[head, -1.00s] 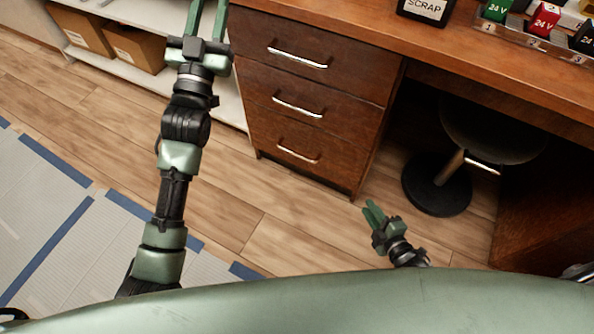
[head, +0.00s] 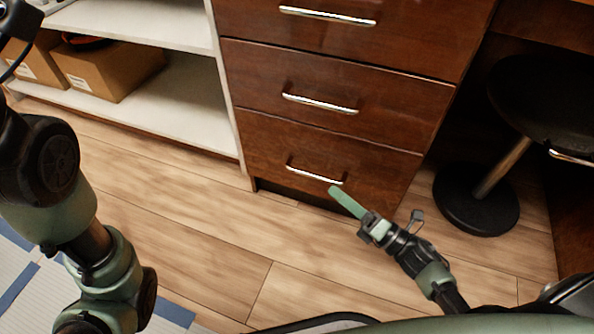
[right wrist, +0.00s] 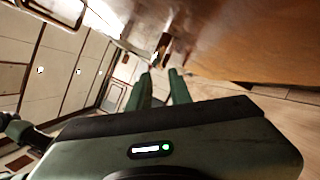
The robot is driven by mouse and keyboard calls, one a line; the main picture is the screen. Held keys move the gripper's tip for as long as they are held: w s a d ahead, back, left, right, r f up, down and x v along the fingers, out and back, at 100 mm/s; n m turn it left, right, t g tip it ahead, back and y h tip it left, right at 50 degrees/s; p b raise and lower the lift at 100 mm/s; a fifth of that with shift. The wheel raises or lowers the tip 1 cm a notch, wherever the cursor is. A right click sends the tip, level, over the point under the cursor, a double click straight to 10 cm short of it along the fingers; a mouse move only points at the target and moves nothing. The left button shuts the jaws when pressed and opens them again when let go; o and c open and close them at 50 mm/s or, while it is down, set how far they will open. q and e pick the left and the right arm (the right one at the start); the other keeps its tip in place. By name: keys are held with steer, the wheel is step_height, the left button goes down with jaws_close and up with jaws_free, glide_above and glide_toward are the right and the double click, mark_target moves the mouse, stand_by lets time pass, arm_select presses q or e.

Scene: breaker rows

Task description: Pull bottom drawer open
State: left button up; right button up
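The bottom drawer (head: 270,150) is the lowest of the brown wooden drawers and is shut. Its silver bar handle (head: 315,173) runs across its front. My right gripper (head: 340,192) has green fingers, with the tips close to the right end of this handle in the head view. In the right wrist view my right gripper (right wrist: 160,78) shows two fingers apart with nothing between them. I cannot tell whether they touch the handle. My left arm is at the left edge of the head view; its gripper is out of frame.
The middle drawer (head: 290,95) above is shut too. A white shelf (head: 185,110) with cardboard boxes (head: 105,68) stands left of the cabinet. A stool with a round black base (head: 476,200) stands to the right.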

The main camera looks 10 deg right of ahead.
mark_target(315, 175)
steer(key=b+x, duration=0.2)
steer(key=x, duration=0.4)
steer(key=shift+w+a+b, duration=0.25)
steer(key=shift+b, duration=0.1)
steer(key=shift+w+a+r, duration=0.25)
steer(key=shift+w, duration=0.1)
steer(key=shift+c, duration=0.3)
jaws_close()
stand_by(0.6)
